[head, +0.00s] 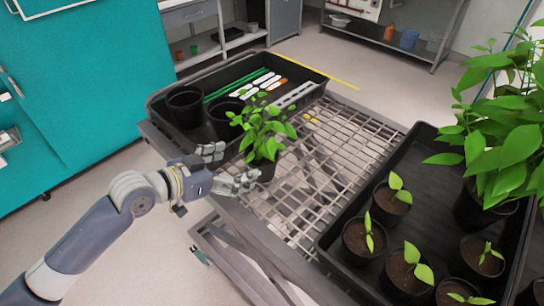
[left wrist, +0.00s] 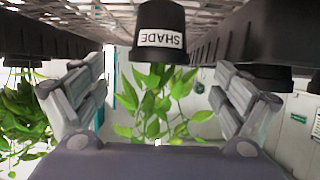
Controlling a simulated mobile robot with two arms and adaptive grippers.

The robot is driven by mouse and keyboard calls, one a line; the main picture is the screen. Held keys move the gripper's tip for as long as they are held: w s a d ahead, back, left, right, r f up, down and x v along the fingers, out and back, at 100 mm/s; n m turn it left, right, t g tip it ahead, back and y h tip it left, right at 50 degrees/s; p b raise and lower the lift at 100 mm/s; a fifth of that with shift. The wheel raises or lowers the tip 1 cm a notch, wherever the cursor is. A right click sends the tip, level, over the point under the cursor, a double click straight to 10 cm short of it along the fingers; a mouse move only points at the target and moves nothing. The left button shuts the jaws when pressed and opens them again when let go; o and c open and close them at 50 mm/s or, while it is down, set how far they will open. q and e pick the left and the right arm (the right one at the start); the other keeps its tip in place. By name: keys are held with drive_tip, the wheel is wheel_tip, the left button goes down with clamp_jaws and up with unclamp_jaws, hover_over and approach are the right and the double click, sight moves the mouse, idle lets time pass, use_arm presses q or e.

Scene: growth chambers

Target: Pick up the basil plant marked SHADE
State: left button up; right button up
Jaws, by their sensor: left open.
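The basil plant (head: 262,128) is a leafy green plant in a small black pot (head: 265,170) on the cart's wire shelf, beside the black tray. In the left wrist view, which is upside down, the pot (left wrist: 160,18) carries a white label reading SHADE, and its leaves (left wrist: 160,105) hang downward in the picture. My left gripper (head: 227,166) is open, its two fingers spread towards the plant from the left. In the left wrist view the open gripper (left wrist: 160,72) has a finger on each side of the plant, with gaps showing. My right gripper is not in view.
A black tray (head: 318,78) behind holds empty black pots (head: 185,107), green sticks and labels. A black tray (head: 409,145) at right holds several seedling pots and a large leafy plant (head: 500,130). The wire shelf (head: 340,150) between them is mostly clear. A teal cabinet (head: 95,85) stands at left.

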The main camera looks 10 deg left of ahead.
sight(261, 158)
use_arm(q)
drive_tip(key=p+x, duration=0.1)
drive_tip(key=x, duration=0.2)
drive_tip(key=shift+w+d+f, duration=0.1)
drive_tip(key=shift+w+d, duration=0.15)
drive_tip(key=shift+w, duration=0.05)
drive_tip(key=shift+w+d+f, duration=0.15)
drive_tip(key=shift+w, duration=0.05)
drive_tip(key=shift+w+d+f+p, duration=0.2)
drive_tip(key=shift+w+d+p, duration=0.2)
drive_tip(key=shift+w, duration=0.1)
drive_tip(key=p+x, duration=0.1)
drive_tip(key=x, duration=0.2)
drive_tip(key=shift+s+f, duration=0.1)
drive_tip(key=shift+w+d+f, duration=0.25)
drive_tip(key=shift+w+f, duration=0.05)
drive_tip(key=shift+w, duration=0.1)
drive_tip(key=c, duration=1.2)
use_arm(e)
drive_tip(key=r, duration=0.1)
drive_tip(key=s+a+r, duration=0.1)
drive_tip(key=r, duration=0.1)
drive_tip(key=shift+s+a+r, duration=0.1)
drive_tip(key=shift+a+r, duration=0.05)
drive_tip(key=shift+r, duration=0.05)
